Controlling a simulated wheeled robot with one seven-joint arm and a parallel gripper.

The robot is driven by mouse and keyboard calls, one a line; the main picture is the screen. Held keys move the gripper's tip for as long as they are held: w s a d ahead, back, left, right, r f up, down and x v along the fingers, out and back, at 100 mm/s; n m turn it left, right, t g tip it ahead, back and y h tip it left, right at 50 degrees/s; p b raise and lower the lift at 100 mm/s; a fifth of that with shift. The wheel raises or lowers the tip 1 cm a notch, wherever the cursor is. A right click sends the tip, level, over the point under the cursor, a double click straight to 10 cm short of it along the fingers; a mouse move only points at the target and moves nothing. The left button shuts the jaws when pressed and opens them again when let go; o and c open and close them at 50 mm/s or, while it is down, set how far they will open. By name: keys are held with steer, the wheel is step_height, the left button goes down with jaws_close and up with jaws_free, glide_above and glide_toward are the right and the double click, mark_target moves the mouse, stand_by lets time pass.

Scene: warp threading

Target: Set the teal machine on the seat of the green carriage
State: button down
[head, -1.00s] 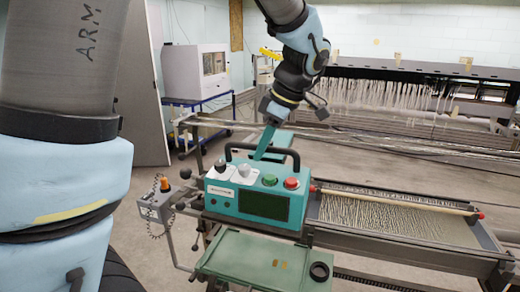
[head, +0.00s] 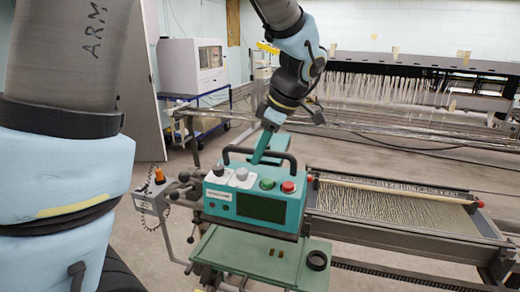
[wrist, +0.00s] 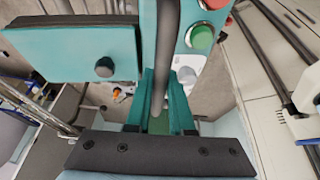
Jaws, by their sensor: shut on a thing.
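The teal machine (head: 255,203) is a box with a dark screen, grey knobs, a green and a red button, and a black carry handle on top. My gripper (head: 262,150) has teal fingers and is shut on that handle. The wrist view shows my gripper (wrist: 160,105) around the dark handle bar, with the green button close by. The green carriage (head: 225,258) has a flat green top at the bottom of the head view. The machine appears upright just behind and above it, hiding its far edge. I cannot tell whether they touch.
A long frame with pale threads and a wooden rod (head: 400,190) extends right of the machine. A small grey box with an orange knob (head: 158,176) stands left. A black ring (head: 317,260) sits on the green top. A loom with hanging threads is behind.

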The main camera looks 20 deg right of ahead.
steer(key=shift+f+b, duration=3.75)
steer(key=shift+f, duration=0.6)
steer(key=shift+d+r+g+y+p, duration=0.15)
steer(key=shift+g+y+p, duration=0.35)
steer(key=shift+p, duration=1.15)
steer(key=shift+s+d+f+m+g+y+p, duration=0.1)
steer(key=shift+f+m+g+y+p, duration=0.15)
steer(key=shift+g+p, duration=0.75)
